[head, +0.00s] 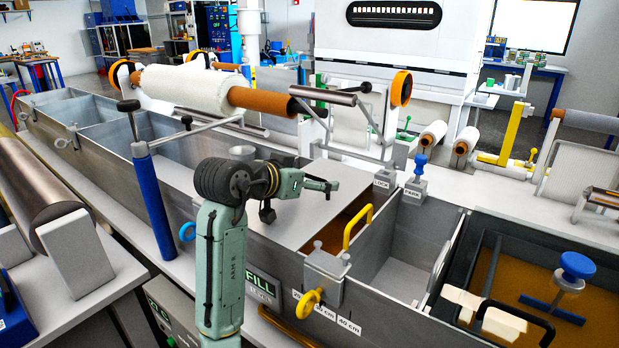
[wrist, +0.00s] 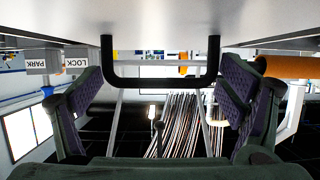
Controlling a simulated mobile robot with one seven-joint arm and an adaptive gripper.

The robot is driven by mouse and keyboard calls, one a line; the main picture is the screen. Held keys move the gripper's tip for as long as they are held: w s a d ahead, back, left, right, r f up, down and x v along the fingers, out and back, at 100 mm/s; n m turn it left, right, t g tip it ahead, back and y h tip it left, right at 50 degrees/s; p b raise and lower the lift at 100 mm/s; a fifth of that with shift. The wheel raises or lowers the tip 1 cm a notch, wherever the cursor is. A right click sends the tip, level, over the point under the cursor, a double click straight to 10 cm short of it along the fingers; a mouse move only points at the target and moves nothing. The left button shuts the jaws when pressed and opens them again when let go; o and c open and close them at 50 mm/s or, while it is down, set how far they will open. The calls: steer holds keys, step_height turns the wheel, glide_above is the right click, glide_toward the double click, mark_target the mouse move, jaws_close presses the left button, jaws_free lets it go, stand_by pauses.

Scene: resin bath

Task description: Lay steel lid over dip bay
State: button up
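The steel lid (head: 300,222) is a flat grey plate lying across the middle of the long bath. A brown-floored opening (head: 352,208), perhaps the dip bay, shows along its right edge. My gripper (head: 334,186) is low over the lid, pointing right. In the wrist view, a black U-shaped handle (wrist: 160,83) joins the pale plate surface, which fills the top of that seemingly upside-down picture. My open fingers (wrist: 165,95) stand apart on either side of the handle, with gaps at both ends. In the head view, my gripper and arm hide the handle.
A yellow handle (head: 357,227) stands just right of the lid. LOCK (head: 383,182) and PARK (head: 414,190) posts line the far rim. A roller (head: 200,90) spans the bath behind. An empty bay (head: 415,255) and brown-liquid tank (head: 540,285) lie right. A blue post (head: 155,205) stands left.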

steer(key=shift+o, duration=0.8)
steer(key=shift+r, duration=0.2)
steer(key=b+v, duration=0.3)
steer(key=v, duration=0.9)
steer(key=shift+f+b, duration=0.15)
steer(key=shift+b, duration=0.2)
steer(key=shift+a, duration=0.1)
